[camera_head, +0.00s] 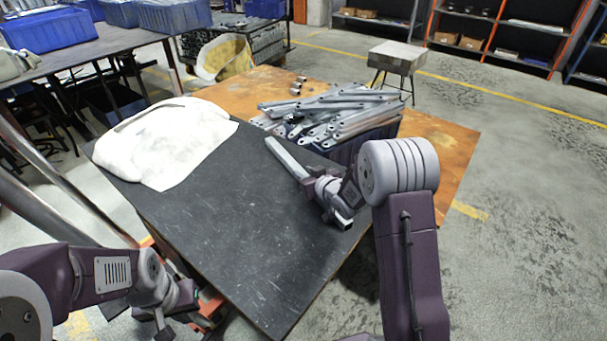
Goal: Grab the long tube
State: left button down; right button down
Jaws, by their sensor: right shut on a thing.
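The long tube (284,154) is a straight, pale grey metal piece over the far right part of the dark table top (225,220). My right gripper (309,184) is shut on its near end, and the tube points away to the upper left. The gripper hides that near end. I cannot tell whether the tube touches the table. My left gripper (172,322) is low at the bottom left, beyond the table's near left edge and away from the tube. Its fingers are too small and dark to tell if they are open.
A heap of galvanized brackets (335,112) fills a bin (372,140) just beyond the tube, on an orange-brown surface (440,135). A white cloth-like bundle (165,140) lies on the table's far left. The table's middle is clear. A stool (397,58) stands behind.

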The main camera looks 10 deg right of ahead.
notch_tip(320, 180, up, 4)
jog(key=shift+w+r+p, duration=0.1)
jog(key=shift+p, duration=1.1)
jog(key=s+a+r+p, duration=0.1)
jog(key=s+a+r, duration=0.1)
jog(key=s, duration=0.3)
jog(key=s+a+r+p, duration=0.2)
jog(key=s+a+r, duration=0.1)
jog(key=s+r, duration=0.1)
jog(key=shift+v, duration=0.8)
